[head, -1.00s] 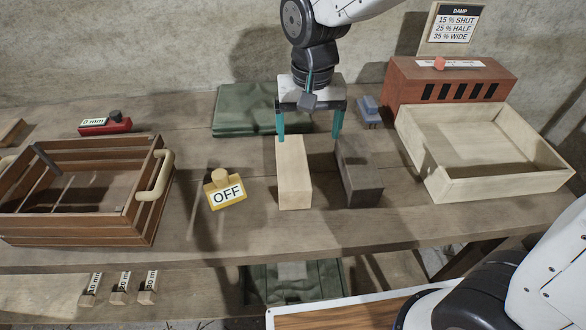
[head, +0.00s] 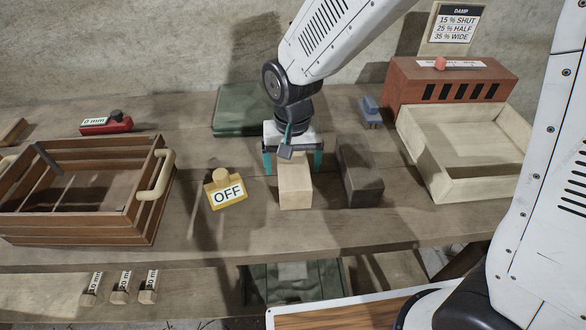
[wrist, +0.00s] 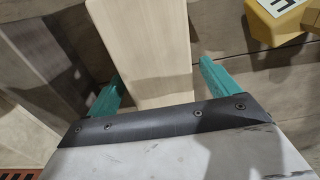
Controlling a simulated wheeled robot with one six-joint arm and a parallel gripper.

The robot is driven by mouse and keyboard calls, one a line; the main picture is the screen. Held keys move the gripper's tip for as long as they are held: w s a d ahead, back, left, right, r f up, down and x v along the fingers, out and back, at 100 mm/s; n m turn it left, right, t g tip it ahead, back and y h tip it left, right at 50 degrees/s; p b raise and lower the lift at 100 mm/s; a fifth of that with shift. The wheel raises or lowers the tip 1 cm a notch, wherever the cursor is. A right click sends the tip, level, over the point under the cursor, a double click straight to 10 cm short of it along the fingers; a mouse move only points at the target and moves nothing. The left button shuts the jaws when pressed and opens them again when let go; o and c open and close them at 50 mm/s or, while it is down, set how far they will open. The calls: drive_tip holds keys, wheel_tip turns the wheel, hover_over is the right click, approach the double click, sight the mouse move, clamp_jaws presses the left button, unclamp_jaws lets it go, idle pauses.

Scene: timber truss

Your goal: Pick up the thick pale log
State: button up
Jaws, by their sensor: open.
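The thick pale log (head: 295,190) is a square-cut block lying on the bench in the middle of the head view, its long side running away from the front edge. My gripper (head: 293,170) is over it, open, with one teal finger on each side. In the wrist view the pale log (wrist: 142,45) runs between the two teal fingers of my gripper (wrist: 160,85), with a visible gap beside each finger. My gripper hides the log's far part in the head view.
A dark log (head: 358,175) lies close to the right.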

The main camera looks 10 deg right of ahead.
drive_tip(key=c, duration=1.4)
drive_tip(key=shift+o, duration=0.2)
drive_tip(key=shift+r, duration=0.15)
